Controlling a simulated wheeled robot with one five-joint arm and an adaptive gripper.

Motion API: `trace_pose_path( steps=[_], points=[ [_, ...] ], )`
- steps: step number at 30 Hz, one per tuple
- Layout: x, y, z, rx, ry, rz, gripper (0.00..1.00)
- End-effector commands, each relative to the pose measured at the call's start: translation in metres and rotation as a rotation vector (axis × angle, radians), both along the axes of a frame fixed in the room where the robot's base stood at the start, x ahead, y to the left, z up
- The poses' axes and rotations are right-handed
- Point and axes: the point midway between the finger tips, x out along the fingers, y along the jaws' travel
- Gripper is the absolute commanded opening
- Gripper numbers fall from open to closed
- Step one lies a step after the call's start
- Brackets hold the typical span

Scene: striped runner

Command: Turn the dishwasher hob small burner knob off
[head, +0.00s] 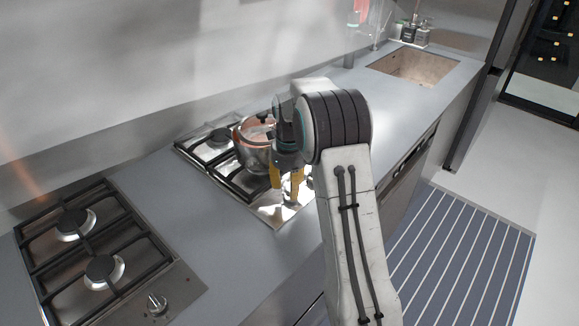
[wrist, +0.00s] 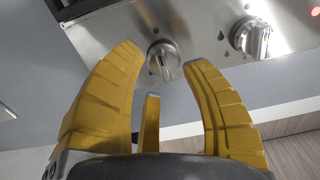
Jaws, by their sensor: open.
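The hob with the pot (head: 262,214) is set in the grey worktop, left of my arm in the head view. In the wrist view its steel front panel (wrist: 110,25) carries two knobs. One knob (wrist: 164,61) lies between my yellow fingertips in the picture; a second knob (wrist: 251,39) is to its right, outside the fingers. I cannot tell which serves the small burner. My gripper (head: 286,188) is open and empty above the panel; it also shows in the wrist view (wrist: 163,64). The knobs are not clear in the head view.
A steel pot (head: 253,155) stands on the hob, close behind my gripper. A second hob (head: 80,250) with its own knob (head: 156,303) is at the left. A sink (head: 412,67) is at the far right. A striped runner (head: 450,260) lies on the floor.

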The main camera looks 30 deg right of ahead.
Motion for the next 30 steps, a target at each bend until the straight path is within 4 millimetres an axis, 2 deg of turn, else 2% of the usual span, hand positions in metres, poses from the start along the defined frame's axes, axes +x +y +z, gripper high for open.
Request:
trace_pose_path(
  steps=[9,15,21,30],
  points=[
    [0.001,0.000,0.056,-0.001,-0.006,0.000,0.42],
    [0.001,0.000,0.083,-0.001,-0.004,0.000,0.42],
    [0.000,0.000,0.099,0.000,-0.002,0.000,0.42],
    [0.000,0.000,0.103,0.000,-0.001,0.000,0.42]
  ],
)
